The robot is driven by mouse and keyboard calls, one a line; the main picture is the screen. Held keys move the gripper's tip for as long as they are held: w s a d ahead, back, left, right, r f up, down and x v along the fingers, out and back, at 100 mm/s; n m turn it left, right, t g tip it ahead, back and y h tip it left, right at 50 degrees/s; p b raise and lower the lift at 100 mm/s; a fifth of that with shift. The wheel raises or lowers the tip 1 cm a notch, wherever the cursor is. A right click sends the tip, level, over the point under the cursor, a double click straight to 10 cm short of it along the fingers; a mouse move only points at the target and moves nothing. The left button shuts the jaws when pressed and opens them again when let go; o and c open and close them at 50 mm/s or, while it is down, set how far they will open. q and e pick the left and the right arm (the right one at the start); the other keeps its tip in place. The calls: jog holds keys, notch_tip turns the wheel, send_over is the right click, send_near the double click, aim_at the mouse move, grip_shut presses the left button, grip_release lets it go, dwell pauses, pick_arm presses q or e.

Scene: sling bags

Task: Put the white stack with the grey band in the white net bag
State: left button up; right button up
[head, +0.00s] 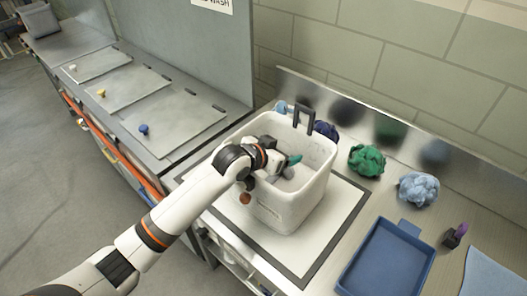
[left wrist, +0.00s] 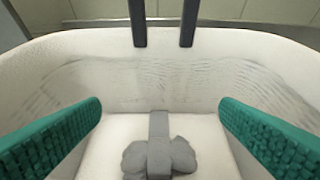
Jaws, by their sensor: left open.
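The white net bag (head: 283,213) stands upright and open on a dark-bordered white mat, with a dark handle at its far rim. It also fills the left wrist view (left wrist: 160,75). My left gripper (head: 284,163) reaches down into the bag's mouth, its green-padded fingers spread wide with nothing between them. In the left wrist view, a pale grey bundle with a grey band around it (left wrist: 158,158) lies on the bag's floor, below and apart from the fingers. It looks like the banded stack, shaded grey. My right gripper is not in view.
Green (head: 367,160) and light blue (head: 418,189) crumpled cloths lie right of the bag, with a dark blue one behind it. A blue tray (head: 388,262) stands at front right, near a purple-and-black item (head: 456,235). The bag's walls surround my left gripper.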

pick_arm(q)
jog(key=b+v, duration=0.1)
jog(key=v, duration=1)
jog(key=shift+r, duration=0.25)
jog(key=shift+w, duration=0.1)
